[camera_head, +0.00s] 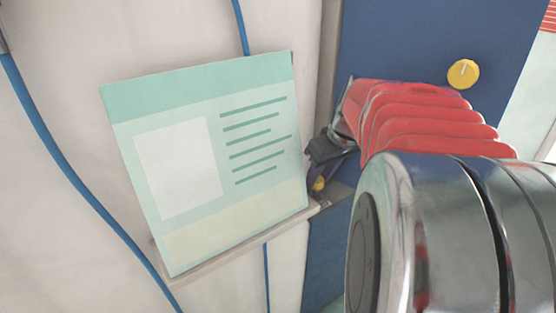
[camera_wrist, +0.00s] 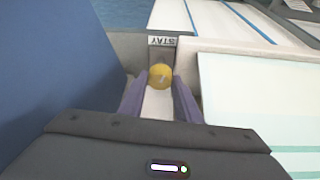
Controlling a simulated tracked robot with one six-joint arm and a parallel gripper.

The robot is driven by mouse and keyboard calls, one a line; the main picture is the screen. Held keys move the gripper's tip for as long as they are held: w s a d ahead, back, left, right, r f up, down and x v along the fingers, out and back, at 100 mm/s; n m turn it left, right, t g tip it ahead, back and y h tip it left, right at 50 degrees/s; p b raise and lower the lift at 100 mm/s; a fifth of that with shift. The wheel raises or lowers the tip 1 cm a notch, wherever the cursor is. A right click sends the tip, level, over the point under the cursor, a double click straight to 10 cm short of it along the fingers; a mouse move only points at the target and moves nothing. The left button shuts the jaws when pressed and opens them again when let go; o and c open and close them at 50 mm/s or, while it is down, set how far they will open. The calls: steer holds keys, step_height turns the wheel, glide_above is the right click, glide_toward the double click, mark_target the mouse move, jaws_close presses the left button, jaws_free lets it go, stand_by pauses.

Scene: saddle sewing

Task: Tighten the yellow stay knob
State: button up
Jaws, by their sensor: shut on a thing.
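The yellow stay knob (camera_wrist: 160,76) sits on a grey bracket below a label reading STAY (camera_wrist: 161,41), which appears upside down in the wrist view. A pale mark shows on the knob's face. My gripper (camera_wrist: 160,84) has its two purple-grey fingers on either side of the knob and is shut on it. In the head view, the knob (camera_head: 319,184) is a small yellow spot at the dark gripper (camera_head: 322,165), partly hidden by it. My red and chrome arm covers much of the right side there.
A mint-green card (camera_head: 207,160) with printed lines rests on a narrow ledge (camera_head: 240,246) left of my gripper. Blue cables (camera_head: 75,187) hang on the pale wall. Another yellow knob (camera_head: 463,73) is on the blue panel (camera_head: 420,40) at upper right.

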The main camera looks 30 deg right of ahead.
steer(key=shift+c, duration=1)
steer(key=shift+m+h, duration=0.3)
steer(key=shift+m, duration=0.5)
steer(key=o, duration=1.1)
steer(key=shift+c, duration=0.2)
steer(key=v, duration=1.3)
steer(key=shift+r, duration=0.4)
